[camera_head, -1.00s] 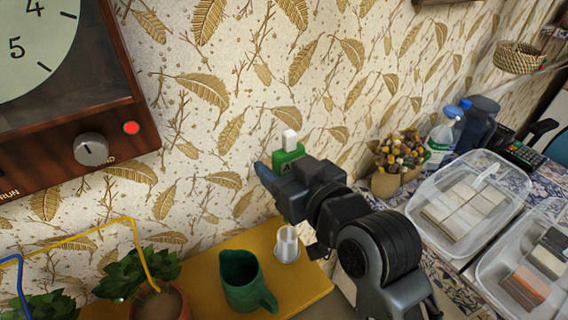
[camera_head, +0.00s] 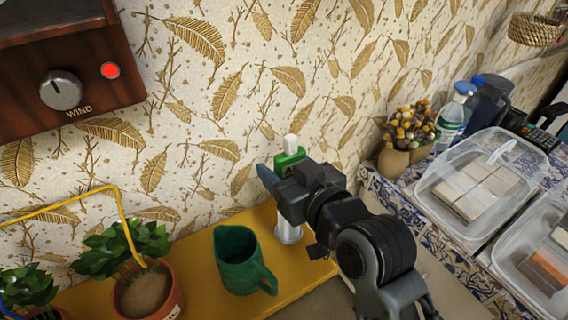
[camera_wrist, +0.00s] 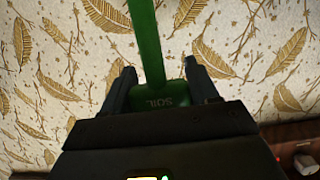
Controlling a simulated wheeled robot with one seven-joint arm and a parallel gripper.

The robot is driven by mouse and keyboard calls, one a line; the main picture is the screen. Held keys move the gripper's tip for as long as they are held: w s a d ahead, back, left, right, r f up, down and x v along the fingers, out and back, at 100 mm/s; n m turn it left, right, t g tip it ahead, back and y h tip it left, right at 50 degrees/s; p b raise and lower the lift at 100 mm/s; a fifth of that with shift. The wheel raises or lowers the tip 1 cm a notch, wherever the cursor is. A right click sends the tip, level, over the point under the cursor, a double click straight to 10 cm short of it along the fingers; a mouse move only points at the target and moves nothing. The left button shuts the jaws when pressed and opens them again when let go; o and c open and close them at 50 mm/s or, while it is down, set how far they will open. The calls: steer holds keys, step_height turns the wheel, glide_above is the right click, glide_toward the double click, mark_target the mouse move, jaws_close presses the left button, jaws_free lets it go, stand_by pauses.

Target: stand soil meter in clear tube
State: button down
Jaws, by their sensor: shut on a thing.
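The green soil meter (camera_head: 288,158) with a white top stands up above my gripper (camera_head: 282,180) in the head view. In the wrist view the meter (camera_wrist: 168,100), marked SOIL, sits between the two fingers, and a long green part runs toward the top of the picture. My gripper (camera_wrist: 162,88) is shut on it. The clear tube (camera_head: 288,233) stands on the yellow board, right below my gripper in the head view. My gripper hides the tube's top and the meter's lower end, so I cannot tell whether the meter is inside the tube.
A green jug (camera_head: 238,262) stands just left of the tube on the yellow board (camera_head: 200,268). A potted plant (camera_head: 140,268) is farther left, near a yellow bent pipe. The patterned wall rises close behind. Clear bins (camera_head: 440,185), a flower pot and bottles stand at the right.

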steer(key=shift+f, duration=0.55)
steer(key=shift+c, duration=1)
jaws_free()
steer(key=shift+s, duration=0.1)
steer(key=b+v, duration=0.1)
steer(key=v, duration=0.6)
steer(key=shift+s+d, duration=0.2)
steer(key=shift+r, duration=0.1)
